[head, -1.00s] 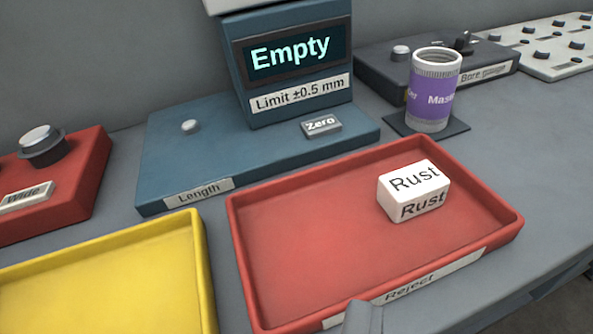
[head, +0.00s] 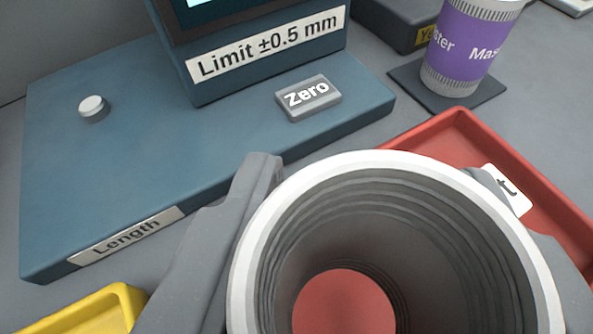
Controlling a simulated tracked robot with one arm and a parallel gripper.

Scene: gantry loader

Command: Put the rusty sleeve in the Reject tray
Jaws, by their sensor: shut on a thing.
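My gripper (head: 376,176) is shut on a sleeve (head: 430,235), with one grey finger on each side of it. The sleeve is a wide pale grey ring with a ridged inner wall, seen from its open end. No rust shows on the part in view. The red Reject tray (head: 452,134) lies beneath and behind the sleeve, and red shows through the bore. I cannot tell whether the sleeve touches the tray. A white block (head: 512,190) in the tray, marked Rust in the earlier view, is mostly hidden behind the sleeve and right finger.
The blue Length gauge (head: 130,160) with its Zero button (head: 308,97) stands behind and left of my gripper. A purple-banded master ring (head: 465,45) stands on a dark pad (head: 480,99) at the upper right. A yellow tray (head: 95,310) is at the lower left.

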